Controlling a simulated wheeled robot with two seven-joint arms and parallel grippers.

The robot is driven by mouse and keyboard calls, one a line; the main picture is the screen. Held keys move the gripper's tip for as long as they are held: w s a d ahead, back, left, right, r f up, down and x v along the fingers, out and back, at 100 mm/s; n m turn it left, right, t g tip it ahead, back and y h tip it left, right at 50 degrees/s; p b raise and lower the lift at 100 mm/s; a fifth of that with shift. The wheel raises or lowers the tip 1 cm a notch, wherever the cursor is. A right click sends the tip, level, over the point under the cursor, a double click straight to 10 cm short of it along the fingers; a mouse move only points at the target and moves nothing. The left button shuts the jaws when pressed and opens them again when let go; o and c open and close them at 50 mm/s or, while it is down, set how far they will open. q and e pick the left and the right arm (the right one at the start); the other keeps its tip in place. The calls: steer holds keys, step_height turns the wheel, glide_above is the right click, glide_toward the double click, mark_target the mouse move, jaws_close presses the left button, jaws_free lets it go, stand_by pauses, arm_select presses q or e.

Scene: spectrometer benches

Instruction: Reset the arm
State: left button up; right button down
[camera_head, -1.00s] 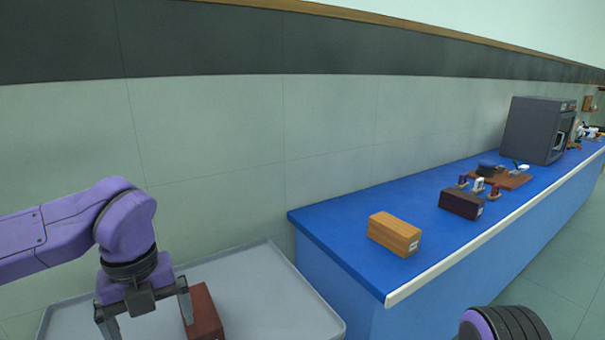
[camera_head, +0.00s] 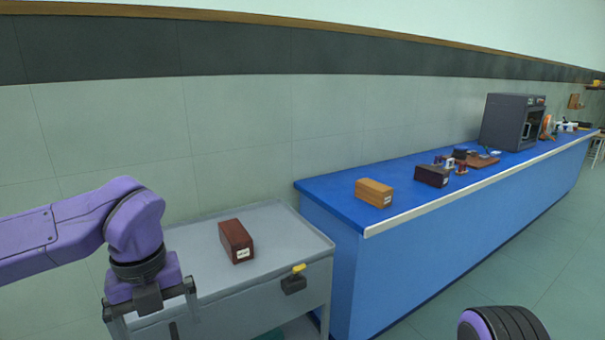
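My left arm comes in from the left, and its gripper (camera_head: 155,325) points down at the left side of the grey cart. Its two fingers are spread apart with nothing seen between them; the tips are at the bottom of the picture. Of my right arm only a purple and black rounded part (camera_head: 500,325) shows at the bottom right; its gripper is not in view.
A grey cart (camera_head: 290,228) bears a dark red box (camera_head: 236,241). The blue bench (camera_head: 335,190) to its right bears a light wooden box (camera_head: 374,193), a dark box (camera_head: 432,176), small stamp-like items and a grey machine (camera_head: 511,121). Open floor (camera_head: 510,265) lies at right.

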arm_select(q)
steer(key=w+a+f+m+t+y, duration=0.3)
steer(key=w+f+m+t+y, duration=0.35)
steer(key=f+m, duration=0.7)
step_height(320, 180, down, 10)
steer(key=s+m+t+h, duration=0.1)
steer(key=m+h, duration=0.1)
steer(key=m, duration=0.6)
steer(key=s+a+f+m+g, duration=0.2)
steer(key=s+f+m, duration=0.5)
steer(key=s, duration=0.5)
steer(key=s+a+f+m+g+h, duration=0.1)
steer(key=s+a+f+m+g, duration=0.1)
steer(key=s+f+m, duration=0.5)
steer(key=s+a+f, duration=0.1)
steer(key=s+f, duration=0.3)
steer(key=s, duration=0.2)
steer(key=shift+s, duration=0.3)
